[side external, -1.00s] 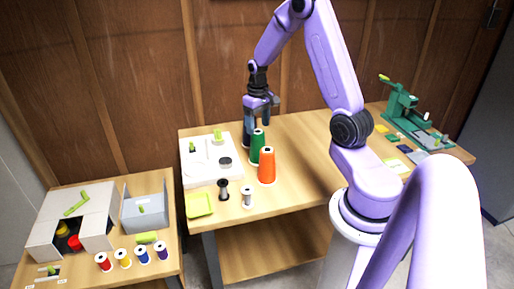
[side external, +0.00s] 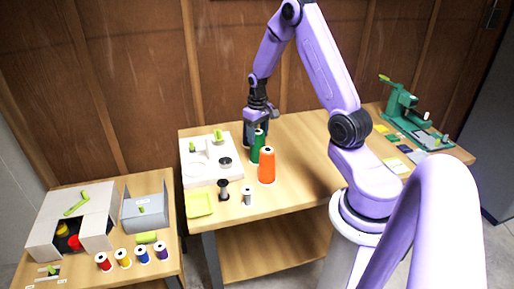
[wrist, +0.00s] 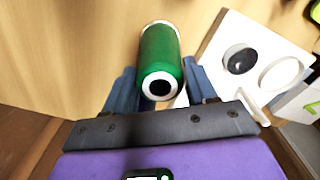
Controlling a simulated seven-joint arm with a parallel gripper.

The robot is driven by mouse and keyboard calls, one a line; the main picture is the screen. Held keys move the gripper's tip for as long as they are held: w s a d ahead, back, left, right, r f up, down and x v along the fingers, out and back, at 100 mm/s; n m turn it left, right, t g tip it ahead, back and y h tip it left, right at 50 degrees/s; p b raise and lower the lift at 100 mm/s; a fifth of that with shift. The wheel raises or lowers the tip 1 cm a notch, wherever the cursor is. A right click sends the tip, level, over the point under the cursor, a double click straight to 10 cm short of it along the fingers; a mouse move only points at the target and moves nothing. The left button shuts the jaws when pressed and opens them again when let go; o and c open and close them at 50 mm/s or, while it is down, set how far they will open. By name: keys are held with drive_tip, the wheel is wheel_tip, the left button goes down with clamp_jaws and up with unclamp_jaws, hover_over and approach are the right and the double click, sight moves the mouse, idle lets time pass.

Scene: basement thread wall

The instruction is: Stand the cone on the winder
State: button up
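A green thread cone (side external: 257,147) stands on the table, and an orange cone (side external: 267,168) stands just in front of it. The winder is a white base (side external: 193,179) left of the cones, with a pale round disc, a dark disc and green knobs. My gripper (side external: 254,133) is low, right behind the green cone. In the wrist view the green cone (wrist: 161,55) lies between the two blue fingers of my gripper (wrist: 159,78), which are apart with narrow gaps beside the cone. The winder base (wrist: 222,45) shows to the right there.
A dark spool (side external: 223,190), a pale spool (side external: 247,196) and a yellow-green tray (side external: 199,205) sit at the table's front. A lower left table holds boxes and several small spools. A green press (side external: 401,104) stands at the far right.

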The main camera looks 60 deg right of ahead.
drive_tip(key=shift+r, duration=2.5)
wheel_tip(320, 180, up, 10)
drive_tip(key=r, duration=0.1)
drive_tip(key=w+a+n, duration=0.6)
drive_tip(key=w+a, duration=0.8)
drive_tip(key=a, duration=0.4)
wheel_tip(320, 180, down, 9)
drive_tip(key=shift+a, duration=0.2)
drive_tip(key=shift+w+f, duration=0.1)
drive_tip(key=shift+f, duration=0.15)
